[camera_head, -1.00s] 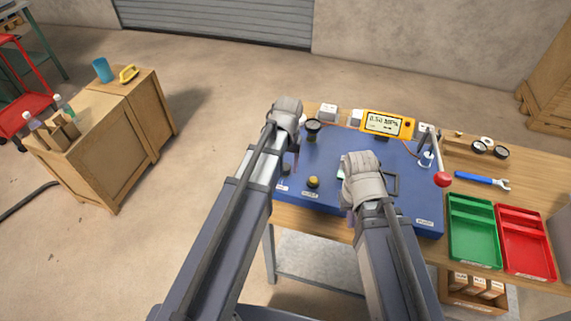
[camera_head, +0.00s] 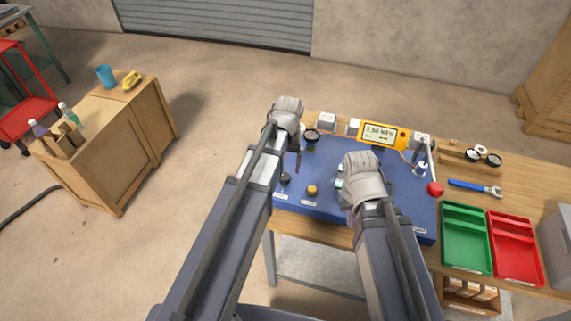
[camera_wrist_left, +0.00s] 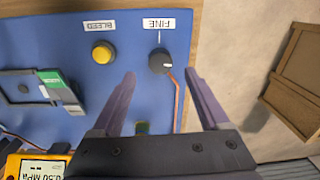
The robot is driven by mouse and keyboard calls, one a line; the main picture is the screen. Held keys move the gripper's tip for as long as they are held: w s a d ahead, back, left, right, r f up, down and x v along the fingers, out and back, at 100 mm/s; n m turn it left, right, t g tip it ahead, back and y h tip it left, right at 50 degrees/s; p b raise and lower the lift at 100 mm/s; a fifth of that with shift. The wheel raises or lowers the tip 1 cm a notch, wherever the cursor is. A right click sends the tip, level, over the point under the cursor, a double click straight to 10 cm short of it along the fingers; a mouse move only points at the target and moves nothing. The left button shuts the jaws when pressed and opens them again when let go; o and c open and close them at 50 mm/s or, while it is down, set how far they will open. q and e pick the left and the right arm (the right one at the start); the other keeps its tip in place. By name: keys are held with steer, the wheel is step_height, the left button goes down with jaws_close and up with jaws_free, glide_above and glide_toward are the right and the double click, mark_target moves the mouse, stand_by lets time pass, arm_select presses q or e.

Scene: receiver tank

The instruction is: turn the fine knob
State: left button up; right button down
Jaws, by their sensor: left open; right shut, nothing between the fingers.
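The fine knob is a small black round knob (camera_wrist_left: 161,61) with a white pointer mark, on the blue panel (camera_wrist_left: 215,12) beside its FINE label (camera_wrist_left: 160,21), upside down in the left wrist view. In the head view the fine knob (camera_head: 285,177) shows close to my left arm. My left gripper (camera_wrist_left: 160,78) is open, its two fingers on either side of the knob's line; the knob appears just past the fingertips, and I see no contact. In the head view my left gripper (camera_head: 297,160) hangs over the panel. My right gripper (camera_head: 351,214) is shut and empty over the panel's middle.
A yellow bleed button (camera_wrist_left: 103,51) sits beside the fine knob. A yellow meter (camera_head: 382,134) reading about 0.50 MPa, a gauge (camera_head: 312,135) and a red-tipped lever (camera_head: 436,188) stand behind. Green (camera_head: 466,240) and red (camera_head: 514,245) trays lie at right.

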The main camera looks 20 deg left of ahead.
arm_select(q)
step_height(320, 180, up, 3)
steer(key=shift+f+p, duration=0.1)
steer(key=shift+p, duration=0.8)
arm_select(e)
step_height(320, 180, up, 3)
steer(key=shift+f, duration=0.1)
arm_select(q)
steer(key=s+d+m, duration=0.4)
steer(key=s+d, duration=0.6)
steer(key=s, duration=0.4)
steer(key=shift+s+y, duration=0.2)
steer(key=shift+y, duration=0.2)
